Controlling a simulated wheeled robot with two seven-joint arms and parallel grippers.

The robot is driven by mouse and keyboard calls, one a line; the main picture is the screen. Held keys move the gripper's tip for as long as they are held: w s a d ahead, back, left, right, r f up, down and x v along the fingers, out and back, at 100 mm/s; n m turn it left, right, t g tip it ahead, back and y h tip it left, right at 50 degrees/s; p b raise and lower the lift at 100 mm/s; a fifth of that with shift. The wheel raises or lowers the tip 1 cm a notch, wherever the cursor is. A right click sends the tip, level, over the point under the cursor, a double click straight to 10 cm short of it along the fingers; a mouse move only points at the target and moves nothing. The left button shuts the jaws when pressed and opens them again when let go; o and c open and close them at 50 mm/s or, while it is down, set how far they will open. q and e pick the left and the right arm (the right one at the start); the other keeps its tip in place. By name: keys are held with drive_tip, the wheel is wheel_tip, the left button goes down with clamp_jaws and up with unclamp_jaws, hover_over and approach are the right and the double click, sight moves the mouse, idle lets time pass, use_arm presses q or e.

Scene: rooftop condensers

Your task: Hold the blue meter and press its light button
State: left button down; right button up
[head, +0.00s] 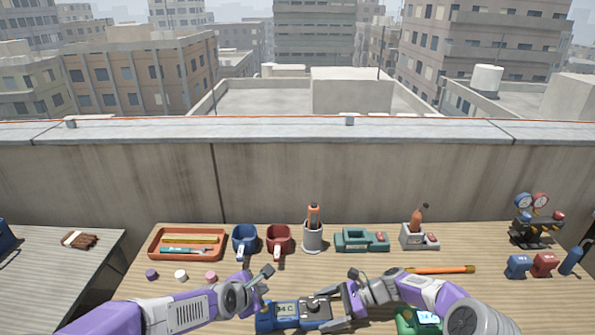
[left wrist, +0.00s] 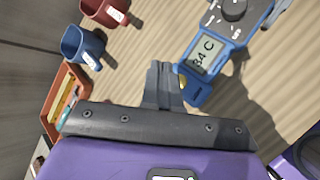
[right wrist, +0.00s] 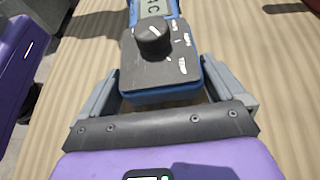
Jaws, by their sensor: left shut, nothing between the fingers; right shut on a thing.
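The blue meter (head: 292,314) has a grey face, a dial and a display reading 34 C. My right gripper (right wrist: 160,92) is shut on its dial end, one finger along each side. In the left wrist view the meter's display (left wrist: 206,54) shows, with a small yellow button (left wrist: 183,82) at the end below it. My left gripper (left wrist: 162,68) is shut and empty, its fingertips right beside that button and partly covering that end of the meter. I cannot tell whether they touch it.
A green meter (head: 405,321) lies partly hidden under my right arm. Behind are an orange tray (head: 152,246), a blue mug (head: 244,238), a red mug (head: 278,238), a cup with a tool (head: 312,238) and a green device (head: 352,239). Small pucks (head: 181,275) lie near my left arm.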

use_arm(q)
approach(270, 300)
drive_tip(key=shift+w+r+x, duration=0.1)
drive_tip(key=shift+x, duration=0.85)
drive_tip(key=shift+w+r+x, duration=0.15)
drive_tip(key=shift+x, duration=0.8)
drive_tip(key=shift+f, duration=0.15)
idle(0.3)
drive_tip(key=shift+f, duration=0.35)
idle(0.3)
drive_tip(key=shift+r, duration=0.5)
drive_tip(key=shift+r, duration=0.1)
wheel_tip(270, 300, up, 6)
drive_tip(key=shift+f, duration=0.1)
idle(0.5)
